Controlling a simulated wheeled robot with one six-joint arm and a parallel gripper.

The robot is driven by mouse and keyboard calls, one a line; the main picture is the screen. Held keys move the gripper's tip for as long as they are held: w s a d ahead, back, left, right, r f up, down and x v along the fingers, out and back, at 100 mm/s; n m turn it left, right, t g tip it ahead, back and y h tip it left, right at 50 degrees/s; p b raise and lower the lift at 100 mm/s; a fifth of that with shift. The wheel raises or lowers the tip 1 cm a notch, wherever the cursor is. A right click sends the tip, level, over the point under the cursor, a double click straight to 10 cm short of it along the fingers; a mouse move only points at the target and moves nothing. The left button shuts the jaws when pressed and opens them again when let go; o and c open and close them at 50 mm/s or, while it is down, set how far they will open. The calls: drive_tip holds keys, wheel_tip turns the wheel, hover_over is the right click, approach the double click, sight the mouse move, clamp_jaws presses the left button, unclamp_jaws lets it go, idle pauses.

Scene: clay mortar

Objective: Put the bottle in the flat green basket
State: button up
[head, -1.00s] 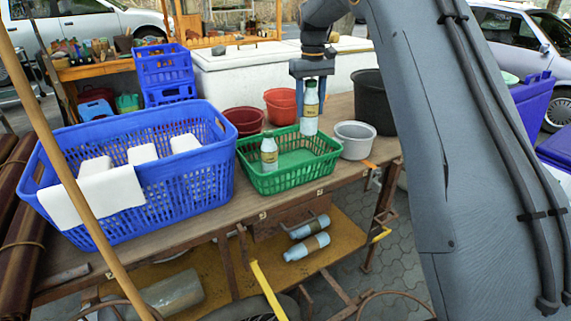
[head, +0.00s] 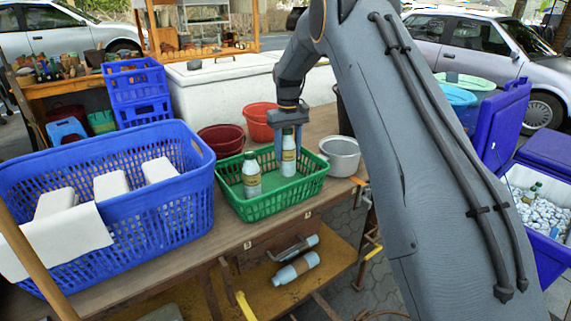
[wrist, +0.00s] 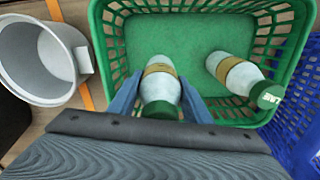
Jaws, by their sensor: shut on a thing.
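The flat green basket (head: 270,206) stands on the wooden table, right of the large blue basket. My gripper (head: 289,146) is over the back right part of the green basket. It is shut on a bottle (head: 288,158) with a pale body, tan label and green cap, held upright. In the wrist view the held bottle (wrist: 160,85) sits between my two blue fingers, inside the basket's outline. I cannot tell whether its base touches the basket floor. A second similar bottle (head: 251,178) stands in the basket to the left; it also shows in the wrist view (wrist: 238,75).
A large blue basket (head: 180,208) with white blocks and a cloth stands left of the green one. A grey pot (head: 341,155) is close on the right. Red bowls (head: 222,138) and a dark bin stand behind. Bottles lie on the lower shelf.

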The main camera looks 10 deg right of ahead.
sight(288, 129)
drive_tip(key=shift+f+p, duration=0.4)
drive_tip(key=shift+f, duration=1.7)
drive_tip(key=shift+f, duration=0.15)
drive_tip(key=o, duration=1.3)
wheel_tip(288, 129, up, 12)
drive_tip(key=shift+r+b, duration=0.1)
drive_tip(key=shift+b, duration=1.15)
drive_tip(key=s+f, duration=0.2)
drive_tip(key=s, duration=1.2)
drive_tip(key=s+f+m, duration=0.1)
drive_tip(key=s+f, duration=0.2)
drive_tip(key=s, duration=1.1)
drive_tip(key=s+f+m, duration=0.1)
drive_tip(key=s+f, duration=0.2)
drive_tip(key=s, duration=1.1)
drive_tip(key=shift+a, duration=0.1)
